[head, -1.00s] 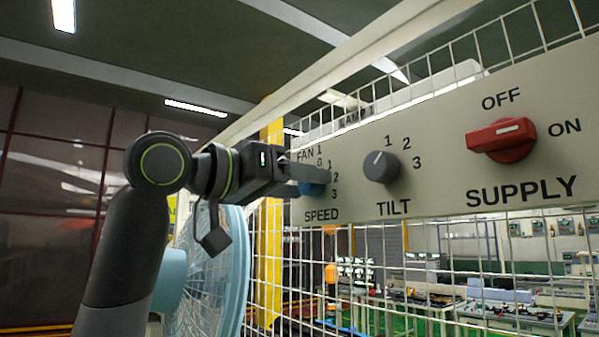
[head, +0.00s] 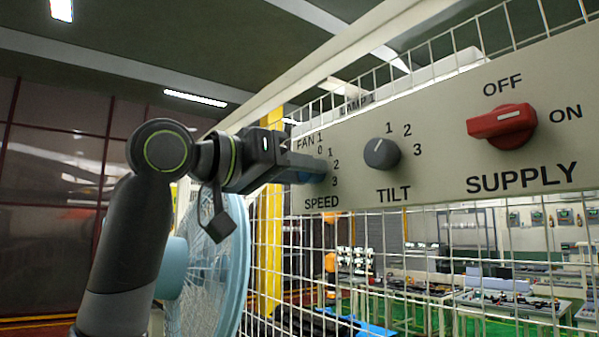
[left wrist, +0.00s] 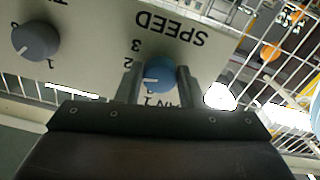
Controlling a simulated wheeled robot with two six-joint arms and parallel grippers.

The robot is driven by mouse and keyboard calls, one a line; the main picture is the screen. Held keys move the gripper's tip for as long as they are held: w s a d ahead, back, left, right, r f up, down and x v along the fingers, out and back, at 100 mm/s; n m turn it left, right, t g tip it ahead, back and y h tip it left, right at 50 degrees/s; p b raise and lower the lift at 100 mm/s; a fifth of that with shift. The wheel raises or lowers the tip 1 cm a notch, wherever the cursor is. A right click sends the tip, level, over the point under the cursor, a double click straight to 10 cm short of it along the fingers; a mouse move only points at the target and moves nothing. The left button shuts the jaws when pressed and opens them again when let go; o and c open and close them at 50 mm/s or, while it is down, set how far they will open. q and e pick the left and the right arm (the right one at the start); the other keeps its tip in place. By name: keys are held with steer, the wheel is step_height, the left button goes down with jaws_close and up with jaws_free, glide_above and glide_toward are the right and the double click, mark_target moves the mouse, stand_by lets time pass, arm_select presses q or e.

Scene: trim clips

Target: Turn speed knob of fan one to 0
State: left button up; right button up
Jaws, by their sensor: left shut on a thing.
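The blue speed knob (head: 315,178) of fan 1 sits at the left end of the beige panel (head: 450,150), with 0, 1, 2 and 3 printed around it and SPEED below. My left gripper (head: 306,168) reaches it from the left and hides much of it. In the left wrist view the panel is upside down, and the blue knob (left wrist: 159,73) sits between the two fingers (left wrist: 160,80), which are shut on it. Its white mark points left there; a finger partly covers the digits on that side, so the exact setting is unclear. My right gripper is not in view.
The grey tilt knob (head: 381,153) is right of the speed knob, and the red supply switch (head: 502,127) is further right. A wire mesh fence (head: 400,240) carries the panel.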

arm_select(q)
steer(key=shift+r+n+b, duration=0.1)
steer(key=shift+n+b, duration=3.3)
steer(key=shift+n, duration=4.3)
steer(key=o, duration=1)
steer(key=shift+d, duration=0.1)
steer(key=shift+c, duration=0.2)
